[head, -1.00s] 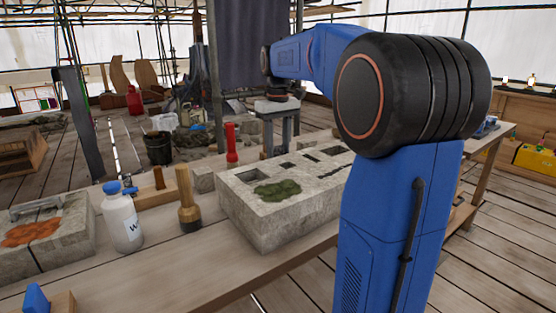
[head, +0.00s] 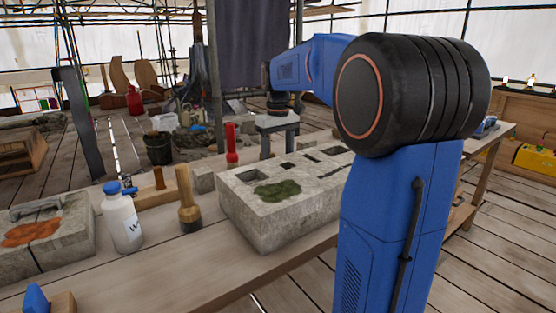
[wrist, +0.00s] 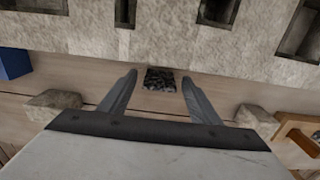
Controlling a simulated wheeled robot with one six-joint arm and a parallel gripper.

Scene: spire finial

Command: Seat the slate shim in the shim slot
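My gripper (head: 279,148) points down behind the far edge of the pale stone block (head: 285,222). In the wrist view my gripper (wrist: 159,77) is open, its two dark fingers apart. A small dark, rough piece (wrist: 160,79), which looks like the slate shim, lies between the fingertips with a gap on each side. It appears to be near the wooden bench, just beyond the block's edge. The block's top has several recesses, including a narrow dark one (wrist: 125,12) and another (wrist: 220,12). I cannot tell which is the shim slot. In the head view the shim is hidden.
On the bench stand a mallet (head: 188,200), a white bottle (head: 121,217) and a red tool (head: 231,143). Another stone block (head: 60,247) lies at left. In the wrist view stone lumps (wrist: 52,104) and (wrist: 256,120) flank the fingers, with a wooden frame (wrist: 298,135) at right.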

